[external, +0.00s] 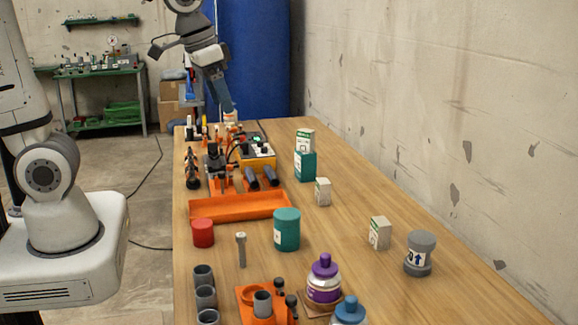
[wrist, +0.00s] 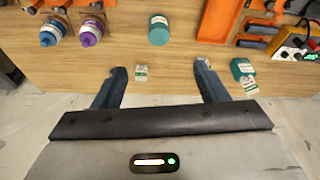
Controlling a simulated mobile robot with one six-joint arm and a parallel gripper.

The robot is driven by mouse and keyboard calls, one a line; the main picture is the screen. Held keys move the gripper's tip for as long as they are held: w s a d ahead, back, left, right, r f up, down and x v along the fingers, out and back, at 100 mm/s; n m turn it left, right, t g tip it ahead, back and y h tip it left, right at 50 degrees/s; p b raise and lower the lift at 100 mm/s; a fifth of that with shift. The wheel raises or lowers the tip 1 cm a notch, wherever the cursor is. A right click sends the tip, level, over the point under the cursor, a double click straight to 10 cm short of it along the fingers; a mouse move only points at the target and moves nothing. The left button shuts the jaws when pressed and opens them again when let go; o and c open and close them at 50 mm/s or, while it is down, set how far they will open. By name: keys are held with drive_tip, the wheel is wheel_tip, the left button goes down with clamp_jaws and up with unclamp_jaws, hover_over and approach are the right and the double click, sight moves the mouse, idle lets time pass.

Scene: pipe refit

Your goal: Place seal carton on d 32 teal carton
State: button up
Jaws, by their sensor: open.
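The D 32 teal carton (external: 305,167) stands upright on the bench near the wall; it also shows in the wrist view (wrist: 240,66). A small white-and-green carton (external: 305,140) sits on its top, also in the wrist view (wrist: 249,85). I cannot read which is the seal carton. My gripper (external: 233,113) is open and empty, high in the external view. In the wrist view its fingers (wrist: 160,80) spread with one loose carton (wrist: 141,73) showing between them, not held.
A teal jar (external: 287,230), a purple-capped bottle (external: 323,280), a blue-capped bottle (external: 349,311) and a grey-lidded jar (external: 420,254) stand on the bench. An orange tray (external: 240,206) and tools fill the left side. The wall runs along the right. Bare wood surrounds the cartons.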

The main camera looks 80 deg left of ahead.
drive_tip(key=s+d+f+m, duration=0.1)
drive_tip(key=s+d+f, duration=0.1)
drive_tip(key=s, duration=0.3)
drive_tip(key=s+d+f, duration=0.2)
drive_tip(key=s, duration=0.3)
drive_tip(key=shift+s+d+m+h, duration=0.25)
drive_tip(key=shift+s+m+h, duration=0.05)
drive_tip(key=shift+s+m, duration=0.1)
